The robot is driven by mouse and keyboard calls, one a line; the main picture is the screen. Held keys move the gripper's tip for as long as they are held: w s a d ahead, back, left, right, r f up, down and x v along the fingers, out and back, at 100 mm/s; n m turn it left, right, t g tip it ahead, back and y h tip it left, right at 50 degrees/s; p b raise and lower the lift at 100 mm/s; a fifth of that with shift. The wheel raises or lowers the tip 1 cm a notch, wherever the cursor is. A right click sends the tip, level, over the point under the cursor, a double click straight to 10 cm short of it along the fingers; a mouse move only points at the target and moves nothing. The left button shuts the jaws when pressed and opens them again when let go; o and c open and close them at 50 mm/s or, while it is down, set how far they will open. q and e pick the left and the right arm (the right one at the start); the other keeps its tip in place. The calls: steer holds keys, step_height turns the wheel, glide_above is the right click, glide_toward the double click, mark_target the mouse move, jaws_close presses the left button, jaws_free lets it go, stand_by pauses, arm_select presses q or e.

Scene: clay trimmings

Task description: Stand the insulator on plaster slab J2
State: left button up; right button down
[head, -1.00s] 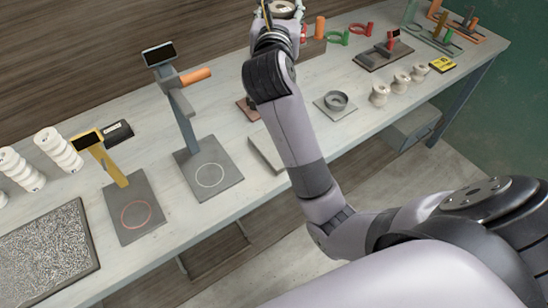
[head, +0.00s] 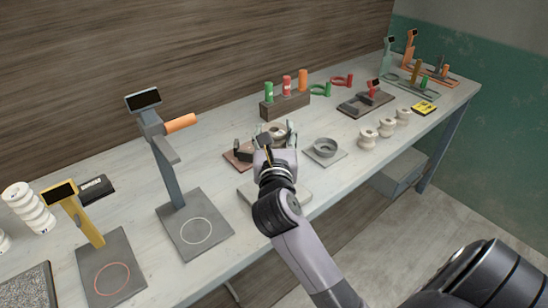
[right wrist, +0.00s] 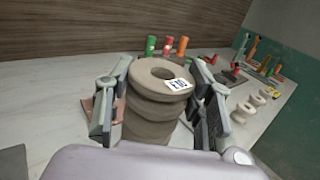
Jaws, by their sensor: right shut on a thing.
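My right gripper (head: 275,140) is shut on a grey-brown ribbed insulator (head: 274,129). In the right wrist view the insulator (right wrist: 152,104) stands roughly upright between the two fingers (right wrist: 155,100), with a hole in its top and a white label that I cannot read surely. A pale slab (head: 252,197) lies partly hidden under my right gripper and arm. I can read no J2 mark on it. A reddish-brown slab (head: 237,157) lies behind it. The insulator's lower end is hidden, so I cannot tell whether it touches anything. My left gripper is not in view.
A tall stand (head: 170,160) with an orange handle and a yellow stand (head: 85,220) are on the left. A grey ring on a plate (head: 325,148) and several white insulators (head: 367,138) are on the right. A block with coloured cylinders (head: 285,106) stands behind.

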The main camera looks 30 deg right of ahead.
steer(key=shift+f+b, duration=0.45)
steer(key=shift+f, duration=2.5)
steer(key=shift+f, duration=0.15)
steer(key=c, duration=0.8)
jaws_free()
steer(key=shift+f, duration=0.1)
steer(key=shift+o, duration=0.2)
steer(key=shift+s+a, duration=0.15)
steer(key=b+v, duration=0.2)
steer(key=v, duration=0.9)
steer(key=shift+s+b, duration=0.3)
steer(key=shift+s, duration=0.05)
